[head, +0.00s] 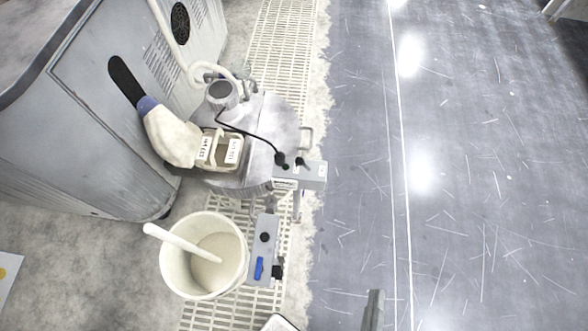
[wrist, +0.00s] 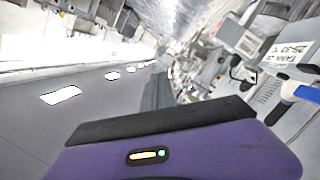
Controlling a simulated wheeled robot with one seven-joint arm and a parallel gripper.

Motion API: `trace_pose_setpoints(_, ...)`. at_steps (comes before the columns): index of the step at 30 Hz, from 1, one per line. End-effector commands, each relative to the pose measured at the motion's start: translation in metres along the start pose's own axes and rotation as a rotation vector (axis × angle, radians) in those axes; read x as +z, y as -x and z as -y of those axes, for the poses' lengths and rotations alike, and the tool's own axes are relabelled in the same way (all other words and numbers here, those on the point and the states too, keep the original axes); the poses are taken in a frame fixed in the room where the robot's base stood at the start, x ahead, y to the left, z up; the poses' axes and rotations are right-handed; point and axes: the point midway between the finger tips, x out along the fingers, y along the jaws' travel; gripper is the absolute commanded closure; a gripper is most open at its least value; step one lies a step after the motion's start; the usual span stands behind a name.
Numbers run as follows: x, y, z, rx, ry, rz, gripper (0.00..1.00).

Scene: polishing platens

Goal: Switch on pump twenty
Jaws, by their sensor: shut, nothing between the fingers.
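A round metal tank lid (head: 280,118) carries a grey pump-like cylinder (head: 222,93) with a black cable. The cable runs to a small grey box (head: 312,175) with black plugs at the lid's front right. Below it is a grey switch box (head: 263,240) with a black round knob and a blue lever (head: 259,268). I cannot tell which control belongs to pump twenty. A sign (wrist: 290,52) in the wrist view appears to read tank 20. My gripper (wrist: 157,90) is shut and empty, apart from these things. A grey piece at the head view's bottom edge may be part of it.
A white bucket (head: 170,268) with a pale stick stands left of the switch box. The scratched grey floor (head: 470,170) at right is open.

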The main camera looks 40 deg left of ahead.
Motion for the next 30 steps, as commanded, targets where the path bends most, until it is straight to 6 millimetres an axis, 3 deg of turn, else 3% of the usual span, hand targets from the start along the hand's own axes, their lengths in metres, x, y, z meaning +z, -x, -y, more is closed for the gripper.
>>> trace_pose_setpoints(1, 0.001, -0.025, 0.020, -0.032, 0.101, -0.053, 1.00)
trace_pose_setpoints(9, -0.023, -0.132, 0.124, -0.159, 0.654, -0.346, 1.00)
trace_pose_setpoints(15, -0.056, -0.187, 0.191, -0.200, 0.985, -0.557, 1.00)
trace_pose_setpoints(21, -0.076, -0.210, 0.225, -0.209, 1.154, -0.671, 1.00)
trace_pose_setpoints(30, -0.079, -0.214, 0.230, -0.210, 1.183, -0.690, 1.00)
